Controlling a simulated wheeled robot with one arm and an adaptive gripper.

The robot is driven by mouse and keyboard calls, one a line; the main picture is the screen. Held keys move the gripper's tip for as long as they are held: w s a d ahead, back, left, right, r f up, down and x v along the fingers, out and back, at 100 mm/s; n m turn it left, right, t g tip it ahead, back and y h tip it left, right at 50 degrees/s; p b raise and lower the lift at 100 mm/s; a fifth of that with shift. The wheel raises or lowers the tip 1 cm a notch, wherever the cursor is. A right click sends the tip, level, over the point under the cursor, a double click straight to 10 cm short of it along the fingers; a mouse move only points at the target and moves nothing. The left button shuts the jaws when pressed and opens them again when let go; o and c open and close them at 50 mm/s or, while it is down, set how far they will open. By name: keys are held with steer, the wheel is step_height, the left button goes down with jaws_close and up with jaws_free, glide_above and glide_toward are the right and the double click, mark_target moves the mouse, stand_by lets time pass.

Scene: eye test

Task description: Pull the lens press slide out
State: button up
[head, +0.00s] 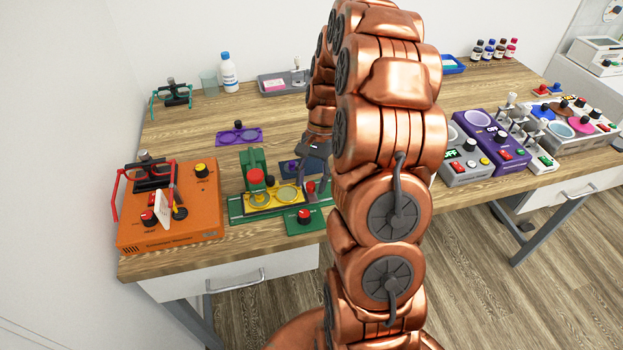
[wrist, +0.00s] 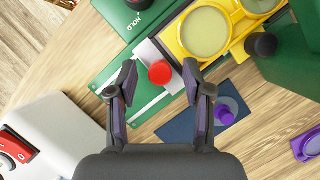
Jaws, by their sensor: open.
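The lens press is a green unit with an upright green column (head: 252,160) and a green base rail (head: 236,208). Its yellow slide (head: 275,199) carries two round pale lens holders, and also shows in the wrist view (wrist: 181,48). A red knob (wrist: 160,73) stands on the grey end piece of the slide. My gripper (wrist: 159,80) is open, with one finger on each side of the red knob and visible gaps to it. In the head view my gripper (head: 315,172) is over the slide's right end, partly hidden by my arm.
A green box marked HOLD (wrist: 125,14) adjoins the rail. A dark blue plate with a purple knob (wrist: 226,108) lies close to the right finger. A grey box with a red switch (wrist: 40,135) is at lower left. An orange machine (head: 180,215) stands left of the press.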

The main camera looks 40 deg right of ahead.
jaws_close()
stand_by(0.5)
